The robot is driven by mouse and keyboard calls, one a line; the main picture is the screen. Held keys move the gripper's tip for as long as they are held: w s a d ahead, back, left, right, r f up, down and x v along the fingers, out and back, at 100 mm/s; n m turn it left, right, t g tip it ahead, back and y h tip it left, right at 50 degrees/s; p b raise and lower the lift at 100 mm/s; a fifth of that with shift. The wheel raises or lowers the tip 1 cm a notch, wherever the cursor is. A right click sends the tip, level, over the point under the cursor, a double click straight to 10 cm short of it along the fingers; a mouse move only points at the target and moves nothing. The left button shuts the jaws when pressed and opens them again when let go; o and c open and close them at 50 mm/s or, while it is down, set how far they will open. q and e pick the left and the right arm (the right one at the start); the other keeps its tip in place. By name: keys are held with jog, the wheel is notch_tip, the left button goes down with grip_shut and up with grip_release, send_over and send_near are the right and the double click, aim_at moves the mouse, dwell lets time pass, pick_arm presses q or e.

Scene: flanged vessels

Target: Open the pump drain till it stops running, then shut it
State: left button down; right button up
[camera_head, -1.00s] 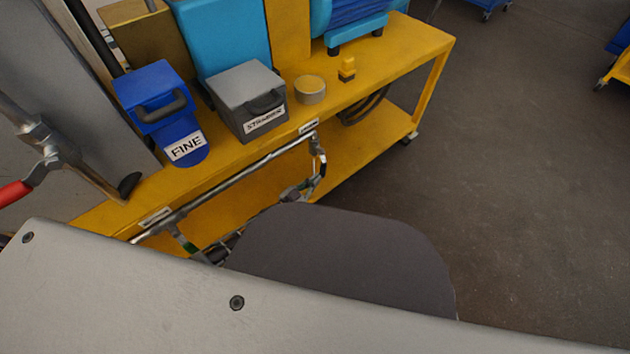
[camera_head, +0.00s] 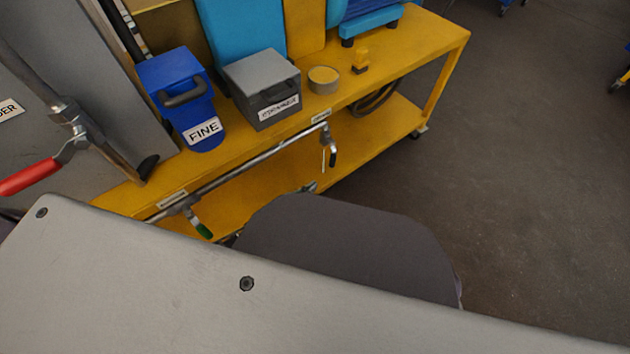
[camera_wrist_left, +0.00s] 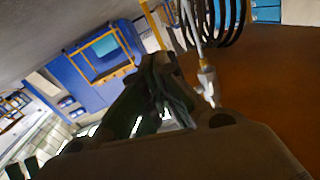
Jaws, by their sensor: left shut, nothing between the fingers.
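A metal pipe (camera_head: 255,163) runs along the front of the yellow cart. At its right end a valve with a black-tipped handle (camera_head: 332,157) hangs down, near a small label (camera_head: 321,117) too small to read. A thin pale line hangs below that end; I cannot tell whether it is liquid. A green-handled valve (camera_head: 203,230) is at the left end, by another unreadable label (camera_head: 172,194). My left gripper (camera_head: 310,187) is shut and empty, below and apart from the black handle, mostly hidden by my arm. Its dark fingers (camera_wrist_left: 165,85) fill the wrist view's middle. My right gripper is not visible.
The yellow cart (camera_head: 440,45) carries a blue FINE box (camera_head: 178,80), a grey labelled box (camera_head: 262,80), a round tin (camera_head: 323,80) and a yellow fitting (camera_head: 361,61). A red lever (camera_head: 30,177) sticks out at left.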

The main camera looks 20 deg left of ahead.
pick_arm(q)
jog(key=s+f, duration=0.1)
jog(key=s+a+f, duration=0.1)
jog(key=shift+s+a+f, duration=0.2)
jog(key=shift+s+f, duration=0.05)
jog(key=shift+s, duration=0.1)
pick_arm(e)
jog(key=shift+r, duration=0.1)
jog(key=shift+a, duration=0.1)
pick_arm(q)
jog(key=shift+r, duration=0.1)
